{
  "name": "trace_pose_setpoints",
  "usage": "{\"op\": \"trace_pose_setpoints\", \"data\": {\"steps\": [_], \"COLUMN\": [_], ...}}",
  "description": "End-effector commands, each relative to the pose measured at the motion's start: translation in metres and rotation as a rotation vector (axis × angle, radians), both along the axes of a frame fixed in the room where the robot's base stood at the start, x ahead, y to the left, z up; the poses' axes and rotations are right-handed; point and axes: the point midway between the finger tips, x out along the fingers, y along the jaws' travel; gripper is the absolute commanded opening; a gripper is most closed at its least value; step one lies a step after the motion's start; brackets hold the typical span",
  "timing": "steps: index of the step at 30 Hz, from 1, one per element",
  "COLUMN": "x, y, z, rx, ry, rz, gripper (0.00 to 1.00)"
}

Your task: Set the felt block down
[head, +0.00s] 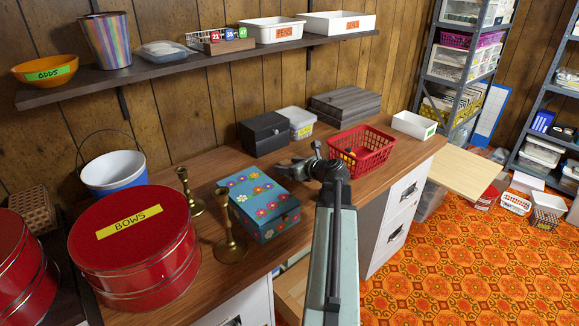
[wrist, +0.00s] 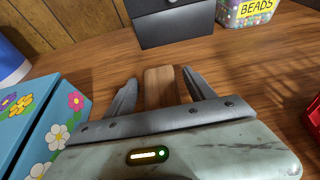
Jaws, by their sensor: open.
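In the wrist view, a small light-brown block (wrist: 160,90), which I take to be the felt block, is between the fingers of my gripper (wrist: 159,80). The fingers are open, with a gap on each side of the block. It appears to be on the wooden desk (wrist: 240,70), but its near end is hidden by my gripper body. In the head view my gripper (head: 297,166) is low over the desk, between the flowered blue box and the red basket. The block cannot be made out there.
The flowered blue box (head: 258,202) is left of my gripper, with brass candlesticks (head: 229,240) beside it. The red basket (head: 362,150) is to the right. A dark box (head: 264,134) and a beads tub (head: 297,122) stand behind. Bare desk lies around the fingers.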

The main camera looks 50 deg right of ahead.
Motion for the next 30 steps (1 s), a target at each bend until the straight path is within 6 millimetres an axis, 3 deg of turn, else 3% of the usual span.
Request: {"op": "trace_pose_setpoints", "data": {"steps": [15, 25, 30], "x": [-0.098, -0.111, -0.111], "y": [0.011, 0.012, 0.012], "z": [0.046, 0.049, 0.068], "rx": [0.000, 0.001, 0.000], "ry": [0.000, 0.000, 0.000], "rz": [-0.003, -0.001, -0.001], "gripper": [0.63, 0.63, 0.63]}}
